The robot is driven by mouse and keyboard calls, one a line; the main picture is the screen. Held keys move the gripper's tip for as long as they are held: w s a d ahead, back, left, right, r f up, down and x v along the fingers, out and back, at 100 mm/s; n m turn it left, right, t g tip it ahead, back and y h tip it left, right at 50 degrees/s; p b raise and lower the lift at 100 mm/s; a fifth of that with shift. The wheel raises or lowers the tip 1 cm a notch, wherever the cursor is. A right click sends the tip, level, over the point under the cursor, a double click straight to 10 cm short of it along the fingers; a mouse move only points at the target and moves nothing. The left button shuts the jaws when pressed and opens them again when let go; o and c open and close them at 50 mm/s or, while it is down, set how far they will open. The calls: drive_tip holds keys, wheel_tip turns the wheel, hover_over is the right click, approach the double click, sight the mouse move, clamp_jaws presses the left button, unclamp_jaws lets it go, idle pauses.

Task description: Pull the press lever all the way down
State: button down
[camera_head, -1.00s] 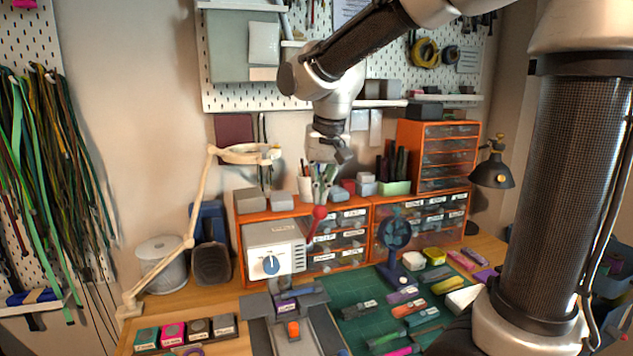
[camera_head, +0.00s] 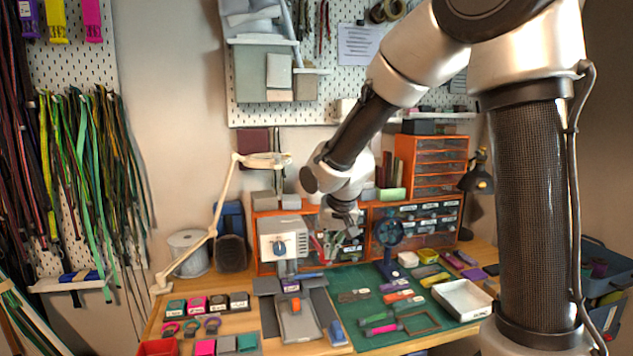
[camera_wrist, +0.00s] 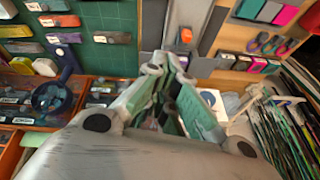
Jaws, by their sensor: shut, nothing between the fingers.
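The press (camera_head: 283,240), a pale box with a blue dial, stands over a grey base at the left of the bench. A thin red part of the lever (camera_head: 316,246) shows just right of the box. The lever's knob is not clear in the head view; my gripper (camera_head: 345,230) partly covers that area. My gripper is shut and empty, pointing down beside the press, in front of the drawers. In the wrist view its fingers (camera_wrist: 165,62) converge; a pale part of the press (camera_wrist: 212,99) is partly hidden behind them. I cannot tell whether the gripper touches the lever.
An orange block (camera_head: 296,304) sits on the press base. A dark blue wheel-like stand (camera_head: 390,232) is to the right, on the green mat (camera_head: 352,279). Orange drawers (camera_head: 438,157) rise behind. A magnifier lamp (camera_head: 226,190) reaches in from the left. A white tray (camera_head: 462,298) lies at right.

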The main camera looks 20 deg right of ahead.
drive_tip(key=shift+s+d+f, duration=0.1)
drive_tip(key=shift+s+f, duration=0.35)
drive_tip(key=shift+f, duration=0.3)
drive_tip(key=shift+s+f, duration=0.45)
drive_tip(key=shift+f, duration=0.3)
drive_tip(key=shift+r, duration=0.1)
drive_tip(key=r, duration=0.2)
drive_tip(key=w+r, duration=0.2)
drive_tip(key=r, duration=0.1)
drive_tip(key=shift+w+d+r, duration=0.1)
drive_tip(key=shift+w+r, duration=0.05)
drive_tip(key=shift+r, duration=0.15)
drive_tip(key=s+r, duration=0.4)
drive_tip(key=s, duration=0.5)
drive_tip(key=shift+d+r+t, duration=0.3)
drive_tip(key=shift+r, duration=0.1)
drive_tip(key=shift+w, duration=0.1)
